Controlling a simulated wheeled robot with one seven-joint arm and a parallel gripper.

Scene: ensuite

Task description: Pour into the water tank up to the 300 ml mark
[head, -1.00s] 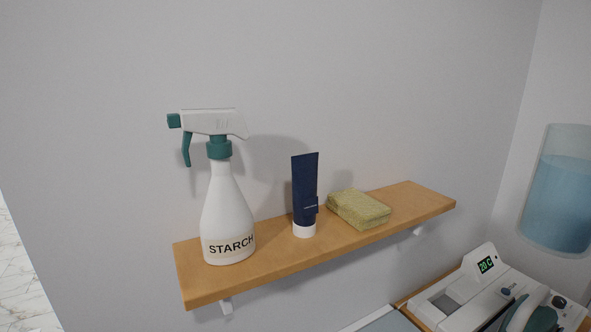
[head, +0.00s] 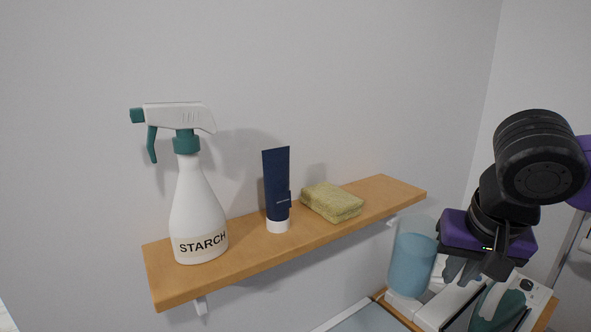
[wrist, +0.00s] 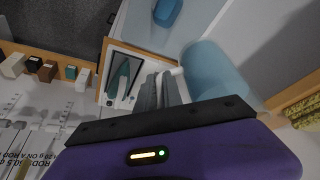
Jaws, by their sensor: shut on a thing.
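A clear vessel of blue water (head: 411,262) hangs in front of the ironing station (head: 436,308), roughly upright. It also shows in the wrist view (wrist: 215,70), right of my fingers, with a pale handle-like piece reaching toward them. My gripper (head: 476,268) is shut at that side of the vessel, on what looks like its handle. The station has a teal and white iron (head: 492,303) on it, also seen in the wrist view (wrist: 122,78). I cannot make out the water tank's opening, its level or a 300 ml mark; the vessel and gripper cover part of the station.
A wooden shelf (head: 240,262) on the wall holds a starch spray bottle (head: 198,215), a dark blue tube (head: 277,185) and a yellow sponge (head: 332,202). Its right end is close to the vessel. The wall above is clear.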

